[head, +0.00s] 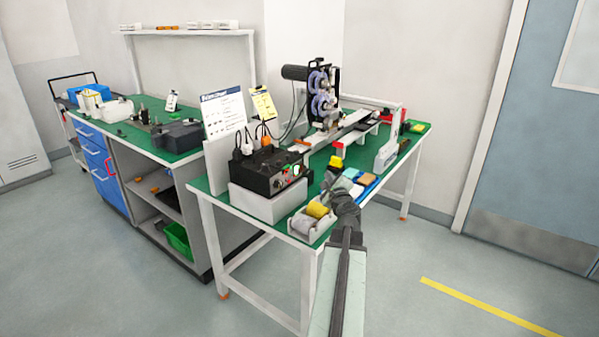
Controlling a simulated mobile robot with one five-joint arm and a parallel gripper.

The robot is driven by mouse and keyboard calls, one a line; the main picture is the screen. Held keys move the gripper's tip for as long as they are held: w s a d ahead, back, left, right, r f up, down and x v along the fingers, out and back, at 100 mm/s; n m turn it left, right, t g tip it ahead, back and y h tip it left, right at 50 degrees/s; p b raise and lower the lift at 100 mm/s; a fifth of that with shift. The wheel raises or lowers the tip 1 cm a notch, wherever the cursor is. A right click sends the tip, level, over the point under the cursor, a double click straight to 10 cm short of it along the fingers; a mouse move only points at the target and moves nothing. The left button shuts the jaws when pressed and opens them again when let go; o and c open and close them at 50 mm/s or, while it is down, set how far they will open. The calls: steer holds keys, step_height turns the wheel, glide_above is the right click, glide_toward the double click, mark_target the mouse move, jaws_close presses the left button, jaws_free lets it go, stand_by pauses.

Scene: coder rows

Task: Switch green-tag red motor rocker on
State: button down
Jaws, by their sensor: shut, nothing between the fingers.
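A black control box (264,168) sits on a white block on the green-topped bench, with plugs and cables on its top. Its front panel carries small controls, including a small red spot (284,182) and a pale round part beside it. The rockers and the green tag are too small to tell apart, so I cannot tell which way the rocker sits. My gripper (330,187) is shut and empty, to the right of the box's front panel and apart from it. It is over the front part of the bench, and my arm comes up from the bottom.
A white tray with yellow and grey rolls (309,219) stands at the bench's front corner. Coloured blocks (367,178) lie behind my gripper. A reel machine (322,95) stands behind the box. A second bench (140,128) is at left. The floor at right is clear.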

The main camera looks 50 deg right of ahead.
steer(key=w+f+b, duration=0.1)
steer(key=w, duration=0.7)
steer(key=shift+f, duration=0.2)
steer(key=shift+w, duration=0.1)
stand_by(1.6)
steer(key=shift+w, duration=0.35)
steer(key=shift+w+f, duration=0.1)
steer(key=shift+w, duration=0.2)
stand_by(0.5)
steer(key=shift+s, duration=0.1)
steer(key=shift+s, duration=0.6)
steer(key=s, duration=0.2)
steer(key=s+r, duration=0.1)
steer(key=s, duration=0.2)
steer(key=shift+p, duration=0.3)
